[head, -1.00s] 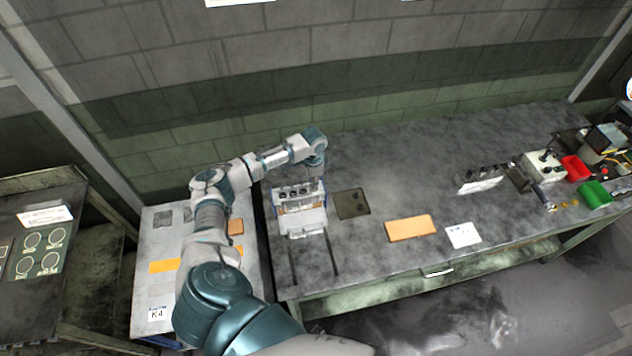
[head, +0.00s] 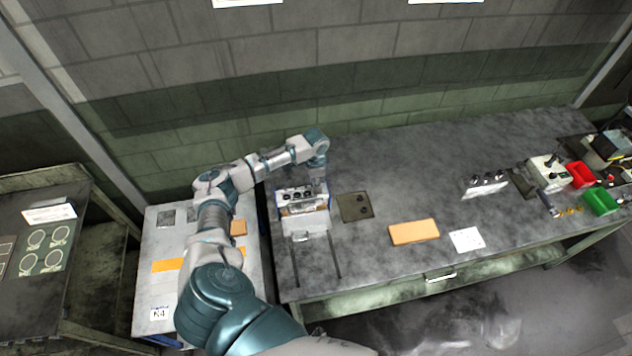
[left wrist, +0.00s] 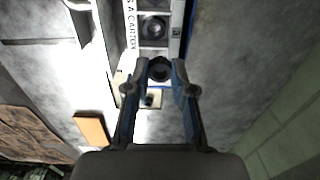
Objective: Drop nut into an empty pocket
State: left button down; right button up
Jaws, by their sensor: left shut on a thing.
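My left gripper (left wrist: 160,68) is shut on a dark round nut (left wrist: 159,72) in the left wrist view. The nut sits between the fingertips, at the near end of a pale carton (left wrist: 134,30) with a row of square pockets. The closest clearly visible pocket (left wrist: 153,28) has a dark round piece in it, and another pocket shows partly at the top edge. In the head view the left gripper (head: 319,186) points down at the right side of the carton (head: 303,208). The held nut is too small to make out there. My right gripper is not in view.
A dark plate (head: 355,206) with small dark pieces lies right of the carton. Farther right are an orange block (head: 414,231), a white card (head: 466,240), and red (head: 579,171) and green (head: 600,201) bins.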

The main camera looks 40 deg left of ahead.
pick_arm(q)
jog(key=shift+a+f, duration=0.35)
jog(key=shift+f, duration=0.4)
jog(key=shift+d, duration=0.3)
jog(key=c, duration=0.9)
grip_release()
jog(key=shift+a, duration=0.2)
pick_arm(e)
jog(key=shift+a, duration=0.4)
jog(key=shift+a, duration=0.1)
pick_arm(q)
notch_tip(320, 180, up, 12)
jog(key=shift+f, duration=0.15)
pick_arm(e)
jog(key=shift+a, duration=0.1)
